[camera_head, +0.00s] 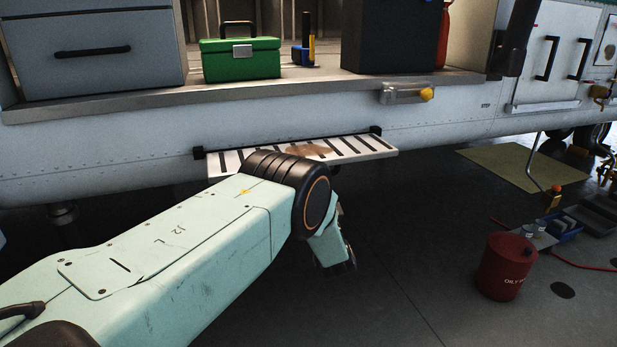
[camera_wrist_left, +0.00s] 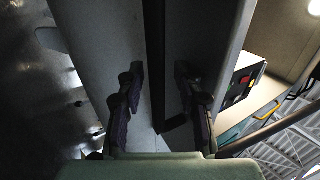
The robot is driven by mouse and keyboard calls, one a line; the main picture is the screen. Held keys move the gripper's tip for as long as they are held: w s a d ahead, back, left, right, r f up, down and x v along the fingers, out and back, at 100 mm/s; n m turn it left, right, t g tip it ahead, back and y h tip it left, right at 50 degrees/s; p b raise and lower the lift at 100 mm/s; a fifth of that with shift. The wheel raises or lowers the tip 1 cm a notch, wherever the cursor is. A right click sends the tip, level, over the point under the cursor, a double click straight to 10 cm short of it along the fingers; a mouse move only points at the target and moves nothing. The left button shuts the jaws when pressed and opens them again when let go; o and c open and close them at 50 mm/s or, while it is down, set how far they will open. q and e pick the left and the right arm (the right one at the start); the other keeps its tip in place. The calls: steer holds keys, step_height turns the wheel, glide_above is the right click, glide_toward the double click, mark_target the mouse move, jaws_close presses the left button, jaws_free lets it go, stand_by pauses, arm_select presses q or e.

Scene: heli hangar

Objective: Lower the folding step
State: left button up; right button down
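The folding step (camera_head: 362,144) is a white plate with black stripes and a brown stain. It sticks out, roughly level, from the side of the helicopter below the door sill, with black hinges at both ends. A latch with a yellow knob (camera_head: 426,94) is on the hull above its right end. My left arm covers the step's near left part in the head view; its gripper is mostly hidden behind the wrist. In the left wrist view my left gripper (camera_wrist_left: 160,105) has its fingers apart, with pale panels and a dark bar beyond; contact cannot be told. My right gripper is not in view.
A green toolbox (camera_head: 241,62) and a grey drawer cabinet (camera_head: 95,50) stand on the sill (camera_head: 300,86). A red oil bin (camera_head: 507,266) stands on the floor at right, near a red hose and small trays. The floor before the step's right end is clear.

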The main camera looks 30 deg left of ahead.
arm_select(q)
steer(key=shift+r, duration=0.1)
steer(key=v, duration=1.2)
